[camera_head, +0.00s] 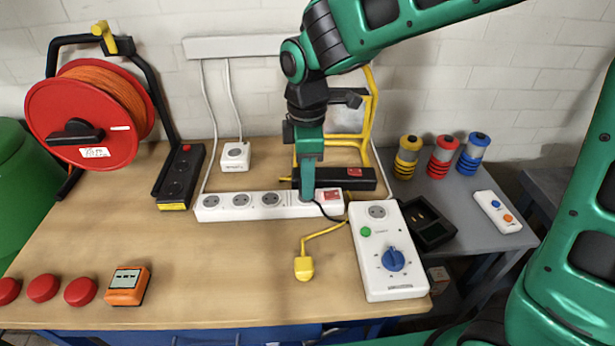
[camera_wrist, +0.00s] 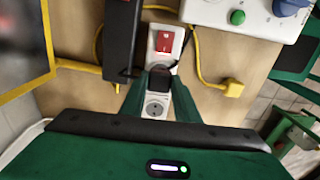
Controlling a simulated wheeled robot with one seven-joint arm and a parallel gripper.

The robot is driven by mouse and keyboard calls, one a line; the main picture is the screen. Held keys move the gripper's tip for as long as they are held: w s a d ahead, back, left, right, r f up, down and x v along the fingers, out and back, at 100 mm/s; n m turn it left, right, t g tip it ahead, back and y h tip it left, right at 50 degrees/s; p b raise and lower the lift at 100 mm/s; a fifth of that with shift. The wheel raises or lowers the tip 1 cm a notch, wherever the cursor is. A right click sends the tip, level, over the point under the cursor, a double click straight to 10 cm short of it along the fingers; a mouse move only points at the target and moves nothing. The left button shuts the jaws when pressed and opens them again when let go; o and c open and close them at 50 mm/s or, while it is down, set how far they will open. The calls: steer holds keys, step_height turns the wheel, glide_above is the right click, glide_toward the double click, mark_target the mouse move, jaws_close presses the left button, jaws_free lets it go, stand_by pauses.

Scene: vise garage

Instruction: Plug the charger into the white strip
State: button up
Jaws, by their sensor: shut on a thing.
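The white strip (camera_head: 222,211) lies across the table, with a row of round sockets and a red switch (camera_head: 331,195) at its right end. It also shows in the wrist view (camera_wrist: 168,27), with the red switch and one bare socket (camera_wrist: 155,107). My gripper (camera_head: 309,197) points down over the strip, between the third visible socket and the switch. It is shut on the black charger (camera_wrist: 158,83), seen between the fingertips in the wrist view. A black cable runs from the charger. The charger hides the socket area below it. I cannot tell whether it is seated or just above.
A white box with a blue knob (camera_head: 393,258) stands right of the strip. A black strip (camera_head: 358,179) lies close behind, and another (camera_head: 180,178) at left. A yellow plug (camera_head: 304,267) lies in front. A red cable reel (camera_head: 88,117) stands at left.

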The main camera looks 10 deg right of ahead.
steer(key=shift+f, duration=0.55)
stand_by(0.4)
steer(key=o, duration=1)
steer(key=shift+o, duration=0.2)
step_height(320, 180, up, 11)
steer(key=shift+f, duration=0.15)
steer(key=shift+w, duration=0.1)
